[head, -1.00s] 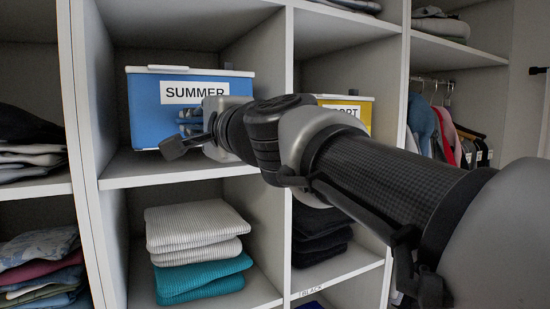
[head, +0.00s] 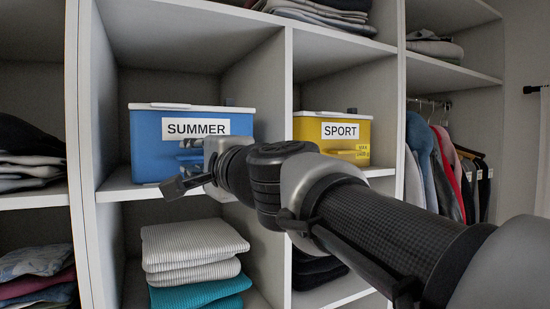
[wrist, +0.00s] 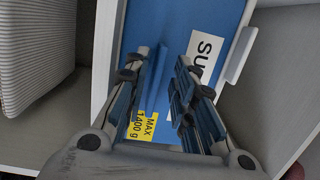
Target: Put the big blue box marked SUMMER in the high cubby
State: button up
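The blue box marked SUMMER (head: 150,140) stands upright in the left cubby at middle height, with a white lid and a blue front handle (head: 190,155). My gripper (head: 187,172) is at the front of this box. In the wrist view the box front (wrist: 190,20) fills the middle, with part of the SUMMER label and a yellow MAX tag. The fingers (wrist: 161,65) are apart, one on each side of the blue handle bar. Whether they touch it I cannot tell. Which space is the high cubby is unclear; only lower parts of the top row show.
A yellow SPORT box (head: 305,128) stands in the cubby to the right. Folded grey and teal clothes (head: 195,250) lie below the blue box. More folded clothes (head: 330,12) lie on the shelf above right. Clothes hang (head: 440,165) at the far right.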

dwell(0.3)
jog(key=b+v, duration=0.2)
jog(key=v, duration=1)
jog(key=s+d+f+n+g+h, duration=0.2)
jog(key=d+f+n, duration=0.15)
jog(key=f, duration=0.65)
jog(key=s+d+f+n+g+h, duration=0.2)
jog(key=d+f+h, duration=0.15)
jog(key=f, duration=0.75)
jog(key=s+d+f+n+g+h, duration=0.1)
jog(key=s+d+f+h, duration=0.1)
jog(key=s+d+f, duration=0.2)
jog(key=s+d+f+n+g+h, duration=0.2)
jog(key=s+d+f, duration=0.3)
jog(key=f, duration=0.5)
jog(key=s+d+f+n+g+h, duration=0.1)
jog(key=s+d+f+g+h, duration=0.1)
jog(key=s+d+f, duration=0.3)
notch_tip(320, 180, down, 3)
jog(key=d, duration=0.2)
jog(key=shift+d, duration=0.35)
jog(key=shift+s+f+h, duration=0.1)
jog(key=shift+f+h, duration=0.1)
jog(key=shift+h, duration=0.05)
notch_tip(320, 180, down, 21)
jog(key=b, duration=2.1)
jog(key=shift+f, duration=0.1)
